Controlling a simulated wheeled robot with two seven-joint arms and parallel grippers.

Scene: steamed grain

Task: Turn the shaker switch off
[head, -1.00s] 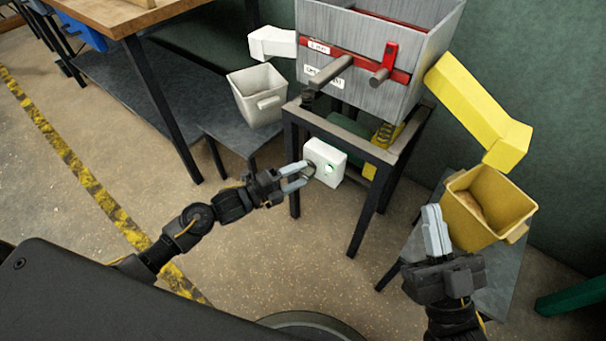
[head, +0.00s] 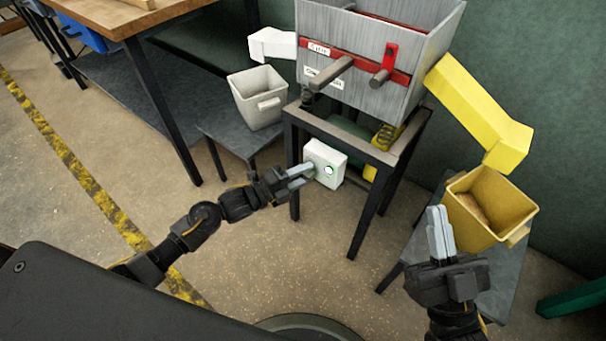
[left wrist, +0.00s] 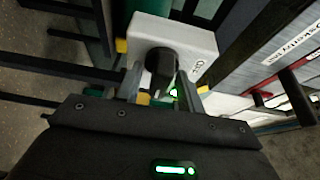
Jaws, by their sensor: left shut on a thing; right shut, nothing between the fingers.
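In the head view the fingers hide the knob. My right gripper (head: 437,218) is shut and empty, left of the yellow bin.
A grey hopper machine (head: 365,75) with a red strip and levers sits on the stand (head: 367,150). A white bin (head: 257,98) stands left, a yellow bin (head: 490,205) right, each below a chute. Floor in front is open.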

